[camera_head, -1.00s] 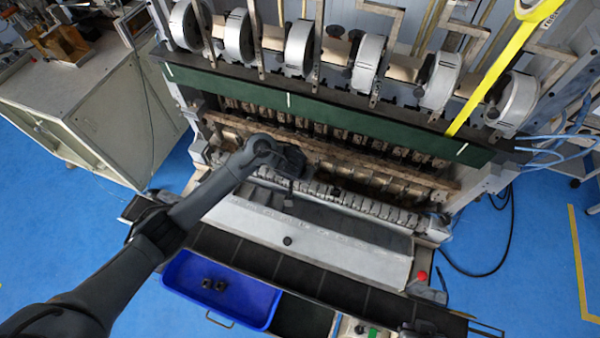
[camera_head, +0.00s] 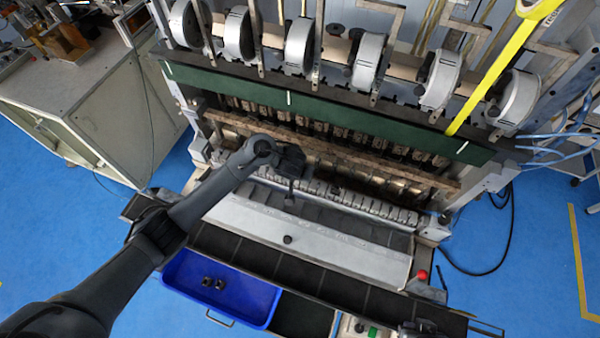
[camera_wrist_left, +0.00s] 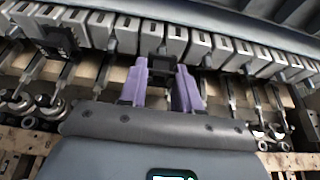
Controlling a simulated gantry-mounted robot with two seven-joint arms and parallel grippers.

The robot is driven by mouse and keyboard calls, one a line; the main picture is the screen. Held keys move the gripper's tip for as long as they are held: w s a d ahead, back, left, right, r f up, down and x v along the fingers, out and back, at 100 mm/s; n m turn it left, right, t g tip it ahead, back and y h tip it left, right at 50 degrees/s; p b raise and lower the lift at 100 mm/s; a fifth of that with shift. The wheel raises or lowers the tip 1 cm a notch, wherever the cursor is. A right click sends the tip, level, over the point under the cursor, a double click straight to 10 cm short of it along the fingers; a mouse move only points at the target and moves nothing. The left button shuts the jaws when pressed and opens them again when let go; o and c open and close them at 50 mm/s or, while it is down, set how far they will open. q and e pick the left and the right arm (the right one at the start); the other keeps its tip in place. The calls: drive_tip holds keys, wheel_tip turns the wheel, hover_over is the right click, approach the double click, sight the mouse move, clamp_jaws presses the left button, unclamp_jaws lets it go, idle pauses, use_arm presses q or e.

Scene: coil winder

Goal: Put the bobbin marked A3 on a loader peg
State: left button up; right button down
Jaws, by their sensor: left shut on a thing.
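My left gripper (camera_head: 290,188) reaches to the peg row of the loader (camera_head: 350,198) at the front of the winder. In the left wrist view its two purple fingers (camera_wrist_left: 161,88) are shut on a small black bobbin (camera_wrist_left: 162,67). This bobbin is at the row of grey blocks (camera_wrist_left: 190,45); I cannot tell whether it is on a peg. Another black piece (camera_wrist_left: 58,38) sits on the row to the left in that view. No A3 mark can be read.
A blue bin (camera_head: 182,272) with two dark bobbins (camera_head: 214,284) stands in front of the winder. A sloped grey cover (camera_head: 310,242) lies before the peg row. A dark green bar (camera_head: 330,112) and large grey wheels (camera_head: 300,45) are above and behind.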

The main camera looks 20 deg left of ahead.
use_arm(q)
drive_tip(key=shift+f+b, duration=0.35)
drive_tip(key=shift+f, duration=0.35)
drive_tip(key=shift+f, duration=0.2)
drive_tip(key=o, duration=1.1)
drive_tip(key=shift+c, duration=0.2)
drive_tip(key=shift+r, duration=0.1)
drive_tip(key=p+v, duration=0.6)
drive_tip(key=v, duration=0.4)
drive_tip(key=shift+s+r, duration=0.25)
drive_tip(key=shift+r, duration=0.05)
